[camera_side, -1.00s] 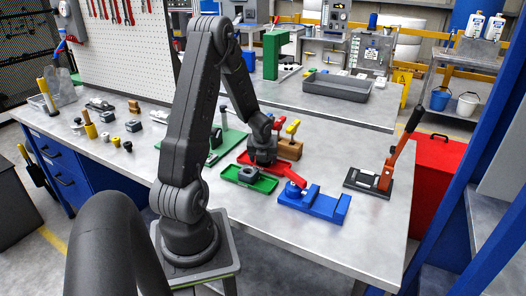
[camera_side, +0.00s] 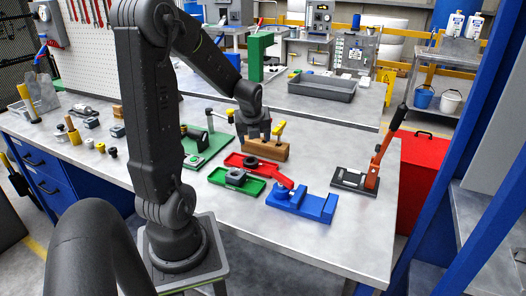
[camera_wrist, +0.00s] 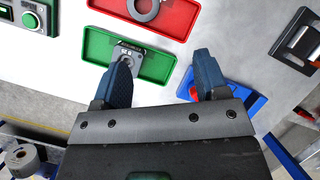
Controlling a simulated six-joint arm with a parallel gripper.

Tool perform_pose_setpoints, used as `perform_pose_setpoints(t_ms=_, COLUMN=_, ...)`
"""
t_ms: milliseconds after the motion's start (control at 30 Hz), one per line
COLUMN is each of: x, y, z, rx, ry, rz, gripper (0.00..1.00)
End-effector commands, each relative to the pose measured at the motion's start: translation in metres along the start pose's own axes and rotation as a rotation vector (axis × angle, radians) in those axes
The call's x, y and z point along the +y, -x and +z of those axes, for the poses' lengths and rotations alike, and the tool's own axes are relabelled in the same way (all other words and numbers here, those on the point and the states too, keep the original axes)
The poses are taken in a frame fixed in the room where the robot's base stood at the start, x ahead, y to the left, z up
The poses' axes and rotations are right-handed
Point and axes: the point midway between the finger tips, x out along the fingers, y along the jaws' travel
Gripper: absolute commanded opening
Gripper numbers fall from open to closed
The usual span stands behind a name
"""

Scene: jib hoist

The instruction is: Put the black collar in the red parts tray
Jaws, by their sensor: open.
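The red parts tray (camera_side: 233,159) lies on the bench behind the green tray; in the wrist view its red floor (camera_wrist: 185,18) shows at the top. A dark grey ring, which looks like the black collar (camera_wrist: 146,8), lies flat inside the red tray, partly cut by the frame edge; in the side view it is small and hard to make out. My gripper (camera_side: 255,137) is above and behind the trays. In the wrist view my gripper (camera_wrist: 163,72) is open, its blue fingers wide apart with nothing held between them.
The green tray (camera_side: 256,190) holds a grey block with a hole (camera_side: 236,177). A blue fixture (camera_side: 304,204) with a red arm stands to its right, and a wooden block (camera_side: 265,151) with coloured handles behind. A lever press (camera_side: 356,182) is at right.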

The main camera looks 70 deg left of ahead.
Motion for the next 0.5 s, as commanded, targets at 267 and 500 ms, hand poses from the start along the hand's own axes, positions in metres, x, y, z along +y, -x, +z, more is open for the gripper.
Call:
perform_pose_setpoints(t_ms=267, x=-0.054, y=0.081, z=-0.072, rx=0.056, ry=0.575, rz=-0.126, gripper=0.67)
perform_pose_setpoints(t_ms=500, x=-0.066, y=0.144, z=-0.144, rx=0.214, ry=1.105, rz=-0.181, gripper=0.67)
